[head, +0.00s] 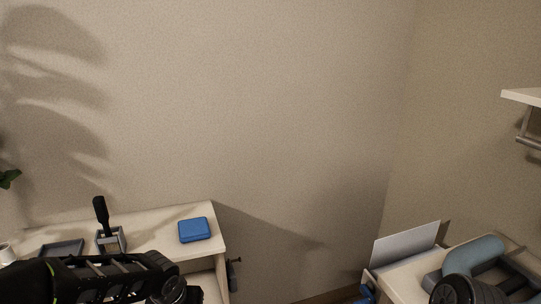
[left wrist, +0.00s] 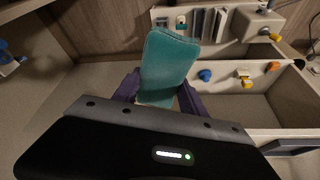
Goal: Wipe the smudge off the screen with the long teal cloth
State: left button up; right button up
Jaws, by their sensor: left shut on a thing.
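In the left wrist view, a long teal cloth (left wrist: 168,58) stands out beyond my left gripper (left wrist: 160,92). The gripper's dark fingers are on either side of the cloth's near end and shut on it. In the head view, my left arm crosses the bottom left corner, but its fingers and the cloth cannot be made out. A pale flat panel (head: 405,243) stands tilted at the lower right; I cannot tell if it is the screen. No smudge can be made out. My right gripper is not in view.
In the head view, a blue case (head: 194,229) and a black-handled tool (head: 101,211) in a stand are on the left counter (head: 150,216). A wall shelf (head: 522,97) is at right. The left wrist view shows an open compartment (left wrist: 232,105) with several small items beside it.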

pick_arm(q)
jog(key=shift+d, duration=0.25)
jog(key=shift+f, duration=0.2)
jog(key=s+f, duration=0.3)
jog(key=f, duration=1)
jog(key=shift+s+f, duration=0.2)
jog(key=shift+s, duration=0.15)
